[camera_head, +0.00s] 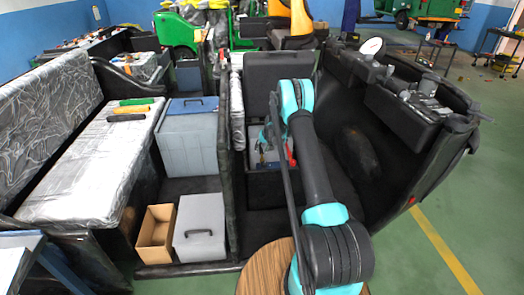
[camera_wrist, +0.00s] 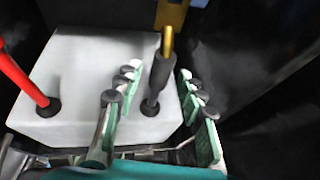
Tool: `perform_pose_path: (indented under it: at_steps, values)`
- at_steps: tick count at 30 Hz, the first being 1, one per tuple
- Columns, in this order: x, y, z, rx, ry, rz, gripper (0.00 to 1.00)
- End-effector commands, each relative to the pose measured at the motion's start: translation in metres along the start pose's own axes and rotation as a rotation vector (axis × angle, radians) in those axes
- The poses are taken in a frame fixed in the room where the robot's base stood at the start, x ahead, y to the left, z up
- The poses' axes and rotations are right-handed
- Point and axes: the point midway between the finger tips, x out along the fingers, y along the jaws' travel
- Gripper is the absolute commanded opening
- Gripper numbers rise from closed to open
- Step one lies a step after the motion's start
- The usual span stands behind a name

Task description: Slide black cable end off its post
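In the wrist view a pale grey battery (camera_wrist: 85,70) fills the left and middle. The black cable end (camera_wrist: 153,90) stands up from a dark round base on the battery's top, with a brass-coloured piece at its upper end. My gripper (camera_wrist: 160,72) is open, with one finger on each side of the black cable end. Gaps show between it and both fingers. A red cable end (camera_wrist: 26,82) sits on another dark base to the left, outside the fingers.
Black seat panels (camera_head: 270,83) and a dark footwell enclose the battery. A divider (camera_head: 232,150) stands to its left. A grey box (camera_head: 200,227) and an open cardboard box (camera_head: 156,230) lie left of it. A round wooden top (camera_head: 262,270) is in front.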

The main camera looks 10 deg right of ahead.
Motion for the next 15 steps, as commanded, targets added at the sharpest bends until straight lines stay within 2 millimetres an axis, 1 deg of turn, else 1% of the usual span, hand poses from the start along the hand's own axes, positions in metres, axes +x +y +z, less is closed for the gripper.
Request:
perform_pose_path:
  at_steps: [7,10,13,15]
  values:
    - [0.000,0.000,0.001,0.000,-0.002,0.000,0.41]
    - [-0.004,0.000,0.001,0.000,-0.002,0.000,0.41]
    - [-0.013,0.000,0.001,0.000,-0.002,0.000,0.41]
    - [-0.023,0.000,0.001,0.000,-0.002,0.000,0.41]
